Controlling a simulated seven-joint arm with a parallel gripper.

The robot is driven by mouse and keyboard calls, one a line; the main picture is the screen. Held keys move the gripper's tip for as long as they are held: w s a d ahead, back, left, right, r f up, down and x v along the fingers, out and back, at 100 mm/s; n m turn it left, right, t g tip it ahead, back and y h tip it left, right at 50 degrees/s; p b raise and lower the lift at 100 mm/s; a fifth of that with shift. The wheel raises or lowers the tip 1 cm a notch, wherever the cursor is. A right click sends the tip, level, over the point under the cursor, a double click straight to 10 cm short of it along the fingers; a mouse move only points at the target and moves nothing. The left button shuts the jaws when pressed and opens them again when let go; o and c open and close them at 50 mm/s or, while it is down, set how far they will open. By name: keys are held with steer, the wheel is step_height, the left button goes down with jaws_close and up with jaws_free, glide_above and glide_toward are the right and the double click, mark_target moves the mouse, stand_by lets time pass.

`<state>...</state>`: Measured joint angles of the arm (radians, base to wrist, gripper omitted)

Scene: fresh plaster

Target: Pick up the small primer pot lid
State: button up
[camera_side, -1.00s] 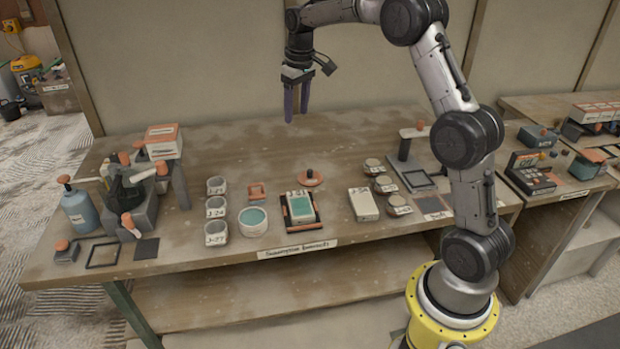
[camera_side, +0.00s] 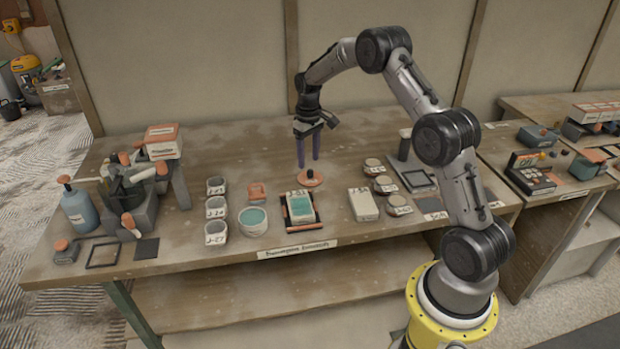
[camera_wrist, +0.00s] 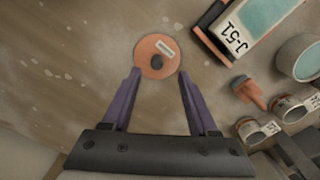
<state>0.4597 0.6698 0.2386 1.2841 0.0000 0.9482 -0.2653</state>
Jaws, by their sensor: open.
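The small primer pot lid (camera_side: 311,180) is a round orange disc with a dark knob, lying flat on the workbench in the side view. In the wrist view the lid (camera_wrist: 156,57) shows a pale label and sits just beyond the fingertips, between their lines. My gripper (camera_side: 308,164) points down over the lid, its two purple fingers apart and nothing between them. In the wrist view my gripper (camera_wrist: 158,75) is open, one finger to each side of the lid's near edge. Whether the fingertips are level with the knob is hard to tell.
A box marked J-51 (camera_side: 300,207) stands in a tray just in front of the lid. A pot of green paint (camera_side: 253,221), small cups (camera_side: 216,209) and an orange piece (camera_side: 257,192) are to the left. A white box (camera_side: 363,204) is to the right. Bench behind is clear.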

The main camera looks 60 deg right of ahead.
mark_target(310, 170)
steer(key=f, duration=0.5)
steer(key=shift+s+d, duration=0.1)
steer(key=shift+d, duration=0.1)
steer(key=shift+c, duration=0.2)
jaws_close()
